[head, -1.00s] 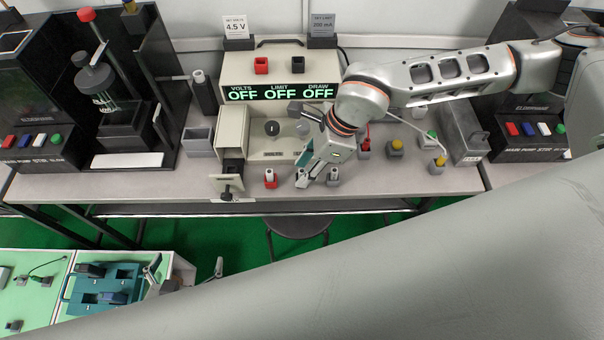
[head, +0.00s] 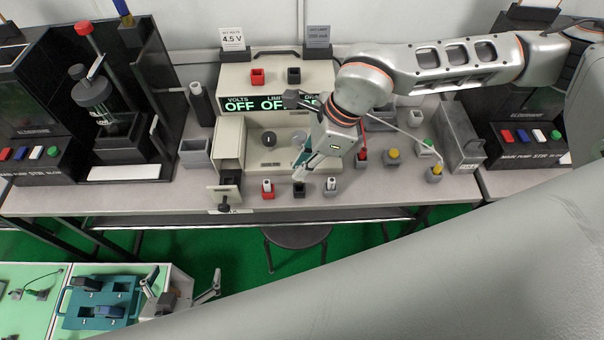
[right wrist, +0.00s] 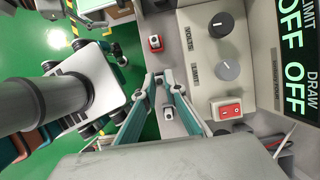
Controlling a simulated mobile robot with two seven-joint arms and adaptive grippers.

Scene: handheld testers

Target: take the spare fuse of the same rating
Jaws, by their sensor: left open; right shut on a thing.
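Three small holders stand at the bench's front: a red one (head: 268,191) with a pale fuse, a black one (head: 299,190), and a grey one (head: 331,188) with a pale fuse. The red holder (right wrist: 155,43) and grey holder (right wrist: 168,111) also show in the right wrist view. My right gripper (head: 299,175) is just above the black holder, pointing down. In the right wrist view its fingertips (right wrist: 158,77) are close together on a small fuse, mostly hidden; its rating is unreadable. My left gripper (head: 184,280) is open and empty at the lower left.
Yellow-topped (head: 393,156) and other small holders stand to the right. A teal tray (head: 72,322) lies lower left. My pale arm covers the lower right.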

